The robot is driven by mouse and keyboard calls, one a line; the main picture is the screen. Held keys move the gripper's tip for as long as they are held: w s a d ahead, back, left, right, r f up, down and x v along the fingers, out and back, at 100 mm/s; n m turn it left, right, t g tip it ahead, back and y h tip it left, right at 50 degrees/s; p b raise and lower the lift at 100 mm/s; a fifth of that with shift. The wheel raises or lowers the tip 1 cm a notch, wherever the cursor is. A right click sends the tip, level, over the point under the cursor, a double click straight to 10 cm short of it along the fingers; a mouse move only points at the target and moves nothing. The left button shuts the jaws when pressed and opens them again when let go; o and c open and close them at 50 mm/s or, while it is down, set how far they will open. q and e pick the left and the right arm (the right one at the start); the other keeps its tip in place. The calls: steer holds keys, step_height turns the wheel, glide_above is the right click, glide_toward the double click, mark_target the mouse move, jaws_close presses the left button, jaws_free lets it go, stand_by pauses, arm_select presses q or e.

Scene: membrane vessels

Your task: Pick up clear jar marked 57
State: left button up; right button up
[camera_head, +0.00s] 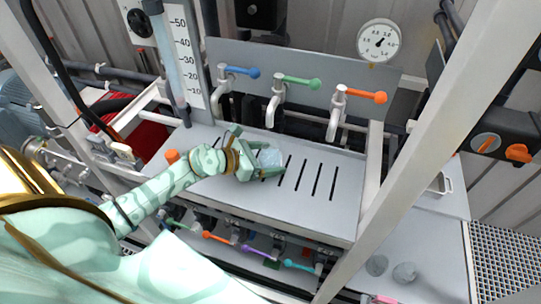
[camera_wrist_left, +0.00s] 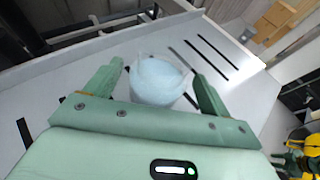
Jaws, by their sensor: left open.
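A clear jar (camera_head: 271,158) with a pale blue tint stands on the grey slotted shelf (camera_head: 335,215). It also shows in the left wrist view (camera_wrist_left: 158,82), between the two fingers. No number can be read on it. My left gripper (camera_head: 260,153) is open, with one finger on each side of the jar. In the left wrist view a gap shows between the jar and the left gripper's fingers (camera_wrist_left: 158,72), and the gripper body hides the jar's near lower side. My right gripper is not in view.
Taps with blue (camera_head: 243,71), green (camera_head: 302,82) and orange (camera_head: 367,96) handles hang over the back of the shelf. A gauge (camera_head: 379,41) is above. A pale frame post (camera_head: 420,130) crosses on the right. The slotted shelf right of the jar is clear.

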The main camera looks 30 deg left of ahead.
arm_select(q)
steer(key=shift+a+x, duration=0.2)
steer(key=shift+x, duration=1.05)
steer(key=shift+w+d+f, duration=0.1)
steer(key=shift+w, duration=0.15)
steer(key=shift+s, duration=0.2)
steer(key=c, duration=1.2)
steer(key=shift+c, duration=0.2)
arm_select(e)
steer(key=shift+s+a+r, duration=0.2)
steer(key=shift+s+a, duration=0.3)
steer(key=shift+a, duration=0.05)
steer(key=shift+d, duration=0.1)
